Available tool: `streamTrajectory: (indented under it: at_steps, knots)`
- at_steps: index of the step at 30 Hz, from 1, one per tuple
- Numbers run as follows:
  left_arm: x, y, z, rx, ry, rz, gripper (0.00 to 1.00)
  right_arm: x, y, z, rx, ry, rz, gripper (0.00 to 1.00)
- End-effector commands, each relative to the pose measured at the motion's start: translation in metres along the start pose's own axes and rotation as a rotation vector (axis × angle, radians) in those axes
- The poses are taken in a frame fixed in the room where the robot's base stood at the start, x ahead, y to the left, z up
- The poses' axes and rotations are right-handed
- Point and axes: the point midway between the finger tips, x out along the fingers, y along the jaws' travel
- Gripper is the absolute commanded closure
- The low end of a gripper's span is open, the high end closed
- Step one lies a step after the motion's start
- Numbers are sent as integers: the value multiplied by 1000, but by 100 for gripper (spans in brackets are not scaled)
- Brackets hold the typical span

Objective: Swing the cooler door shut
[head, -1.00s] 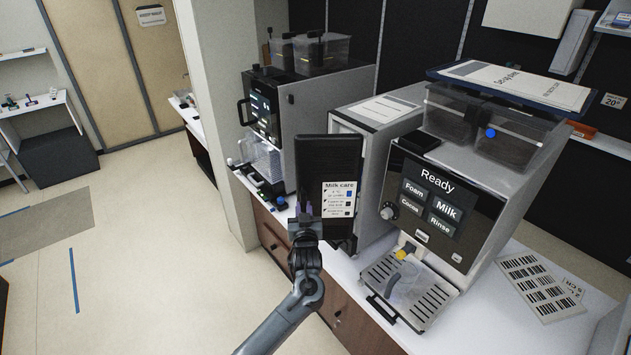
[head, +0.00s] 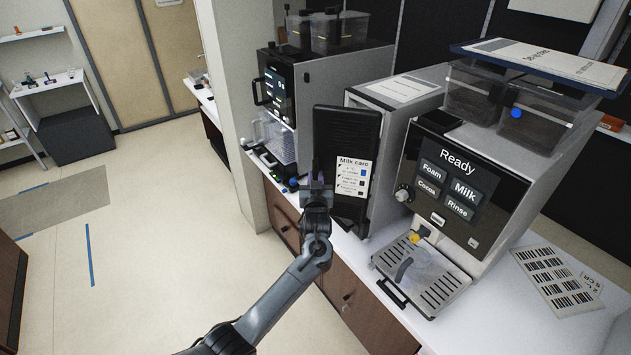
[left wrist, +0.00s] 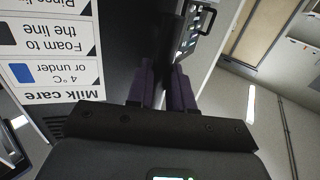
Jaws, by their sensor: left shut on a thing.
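The cooler is a pale box (head: 402,90) on the counter between two coffee machines. Its black door (head: 345,130), with a white "Milk care" label (head: 352,176), stands in front of the box and looks partly open. The label also shows upside down at the left of the left wrist view (left wrist: 45,50). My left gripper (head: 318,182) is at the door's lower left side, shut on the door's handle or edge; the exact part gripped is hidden. Its purplish fingers show in the left wrist view (left wrist: 165,88). My right gripper is not in view.
A coffee machine reading "Ready" (head: 465,185) stands close on the right, with a drip tray (head: 425,275) jutting forward. Another machine (head: 330,90) stands behind on the left. Printed sheets (head: 550,275) lie on the counter at right. The floor at left is open.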

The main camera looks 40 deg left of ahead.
Motion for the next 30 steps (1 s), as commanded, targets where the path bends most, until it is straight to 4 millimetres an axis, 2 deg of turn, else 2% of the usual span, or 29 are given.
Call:
streamTrajectory:
  at_steps: [5,16,30]
  knots:
    - [4,1,3,0,-1,0,100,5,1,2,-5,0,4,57]
    - [37,7,4,0,0,0,100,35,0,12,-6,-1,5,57]
    - [43,9,1,1,-2,1,100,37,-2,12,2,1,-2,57]
